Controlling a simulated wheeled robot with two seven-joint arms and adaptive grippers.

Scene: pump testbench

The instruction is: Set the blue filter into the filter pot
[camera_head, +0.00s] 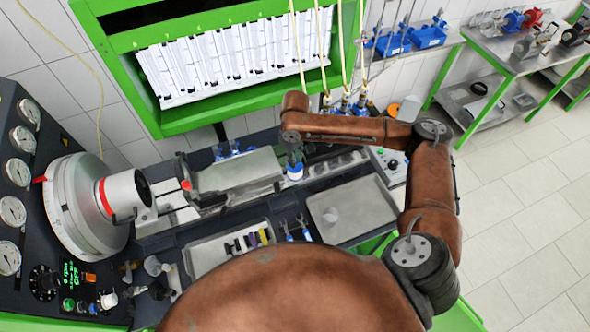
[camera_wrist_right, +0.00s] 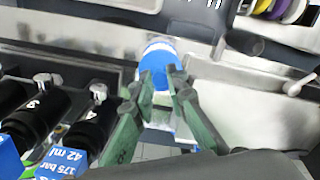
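The blue filter (camera_head: 295,173) is a short cylinder with blue and white bands, below my right gripper (camera_head: 294,157) in the head view. In the right wrist view the filter (camera_wrist_right: 158,52) is between the two green fingertips of my right gripper (camera_wrist_right: 158,82), which appear closed on its sides. It is over the dark bench rail, and whether it touches anything below is hidden. My left gripper is not in view.
Black cylinders (camera_wrist_right: 92,125) with silver knobs stand close left of the fingers, beside blue labelled blocks (camera_wrist_right: 62,161). A grey block (camera_head: 238,170) lies left of the gripper. A tray of coloured pieces (camera_head: 205,256) and the gauge panel (camera_head: 22,200) are further left.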

